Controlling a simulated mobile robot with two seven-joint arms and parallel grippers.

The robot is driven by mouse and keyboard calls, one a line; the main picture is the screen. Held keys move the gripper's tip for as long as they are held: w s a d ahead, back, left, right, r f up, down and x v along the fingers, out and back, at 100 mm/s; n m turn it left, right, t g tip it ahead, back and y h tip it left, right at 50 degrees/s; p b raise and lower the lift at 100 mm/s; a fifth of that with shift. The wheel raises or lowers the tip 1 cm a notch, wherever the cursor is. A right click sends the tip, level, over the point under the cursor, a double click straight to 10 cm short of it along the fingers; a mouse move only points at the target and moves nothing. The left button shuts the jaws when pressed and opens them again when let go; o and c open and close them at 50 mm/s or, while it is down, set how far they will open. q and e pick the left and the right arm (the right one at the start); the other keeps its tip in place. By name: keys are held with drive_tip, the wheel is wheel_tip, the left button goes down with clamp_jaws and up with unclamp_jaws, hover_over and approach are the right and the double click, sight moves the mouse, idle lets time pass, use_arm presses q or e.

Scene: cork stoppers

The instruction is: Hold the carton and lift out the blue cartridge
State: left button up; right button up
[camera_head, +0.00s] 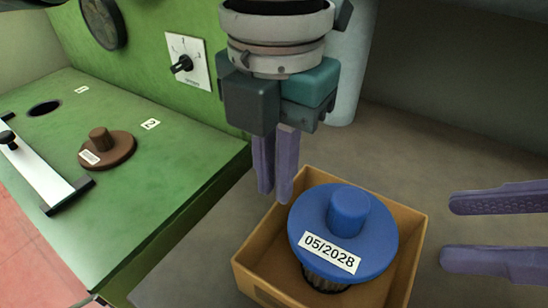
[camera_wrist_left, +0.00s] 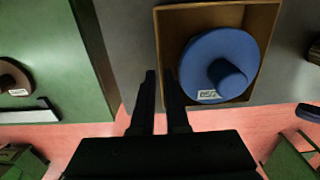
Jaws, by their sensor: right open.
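The open tan carton (camera_head: 249,258) stands on the grey surface, and it also shows in the left wrist view (camera_wrist_left: 262,50). The blue cartridge (camera_head: 375,245) sits inside, with a round flange, a central knob and a white label reading 05/2028; it also shows in the left wrist view (camera_wrist_left: 205,60). My left gripper (camera_head: 275,197) points down at the carton's left wall. Its fingers are close together, one on each side of that wall, and look shut on it. My right gripper (camera_head: 455,230) is open and empty, to the right of the carton.
A green bench (camera_head: 190,185) at the left carries a brown lidded plug (camera_head: 118,152), a dark hole (camera_head: 44,108) and a white bar (camera_head: 40,175). A dial (camera_head: 182,64) is on the green wall behind. Grey surface is clear behind the carton.

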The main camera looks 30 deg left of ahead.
sight(275, 239)
use_arm(q)
wheel_tip(275, 239, down, 9)
drive_tip(key=shift+r, duration=0.15)
drive_tip(key=shift+c, duration=0.4)
clamp_jaws()
idle(1.6)
